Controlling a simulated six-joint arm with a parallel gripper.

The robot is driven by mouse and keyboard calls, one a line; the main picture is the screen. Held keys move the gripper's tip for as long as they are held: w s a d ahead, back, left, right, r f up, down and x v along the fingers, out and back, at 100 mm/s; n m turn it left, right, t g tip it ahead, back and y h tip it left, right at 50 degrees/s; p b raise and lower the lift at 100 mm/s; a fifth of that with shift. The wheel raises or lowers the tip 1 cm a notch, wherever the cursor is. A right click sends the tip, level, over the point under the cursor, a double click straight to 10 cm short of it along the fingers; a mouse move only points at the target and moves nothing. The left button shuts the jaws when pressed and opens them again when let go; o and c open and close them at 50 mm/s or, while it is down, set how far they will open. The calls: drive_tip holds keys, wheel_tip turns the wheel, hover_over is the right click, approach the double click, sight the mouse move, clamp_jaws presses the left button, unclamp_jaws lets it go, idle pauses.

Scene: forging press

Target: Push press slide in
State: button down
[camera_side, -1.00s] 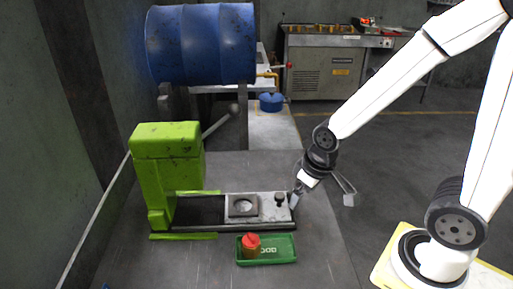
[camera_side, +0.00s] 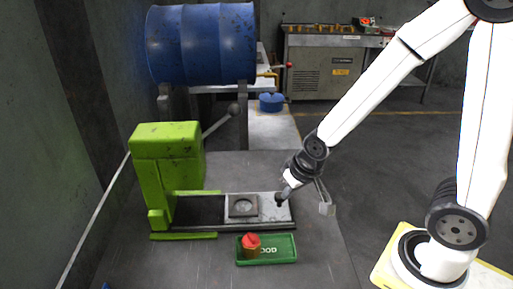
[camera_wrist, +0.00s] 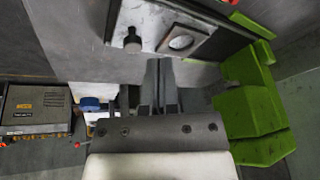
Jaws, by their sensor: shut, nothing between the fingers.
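The press slide (camera_side: 268,210) is a light grey plate with a square, round-holed die (camera_side: 243,206) and a small dark knob near its right end. It sits out on rails to the right of the green press (camera_side: 167,165). The slide (camera_wrist: 155,20) and knob (camera_wrist: 132,41) also show in the wrist view. My gripper (camera_side: 284,194) is shut and empty, with its fingertips close by the knob. In the wrist view the fingers (camera_wrist: 160,65) point at the plate's edge, to the right of the knob. I cannot tell whether they touch.
A green tray (camera_side: 285,257) holding a brown-and-red piece (camera_side: 251,245) lies in front of the slide. The table right of the slide is clear.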

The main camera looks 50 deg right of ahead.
sight(235, 209)
drive_tip(key=w+a+f+m+t, duration=0.2)
drive_tip(key=w+a+m+t, duration=0.1)
drive_tip(key=w+m, duration=0.2)
drive_tip(key=shift+w+f+y, duration=0.3)
drive_tip(key=shift+w+f, duration=0.05)
drive_tip(key=shift+w, duration=0.45)
drive_tip(key=shift+x, duration=4.95)
drive_tip(key=shift+w+a, duration=0.1)
drive_tip(key=shift+w, duration=0.05)
drive_tip(key=w+a, duration=0.6)
drive_tip(key=shift+w+a, duration=0.15)
drive_tip(key=shift+a, duration=0.05)
drive_tip(key=shift+r, duration=0.2)
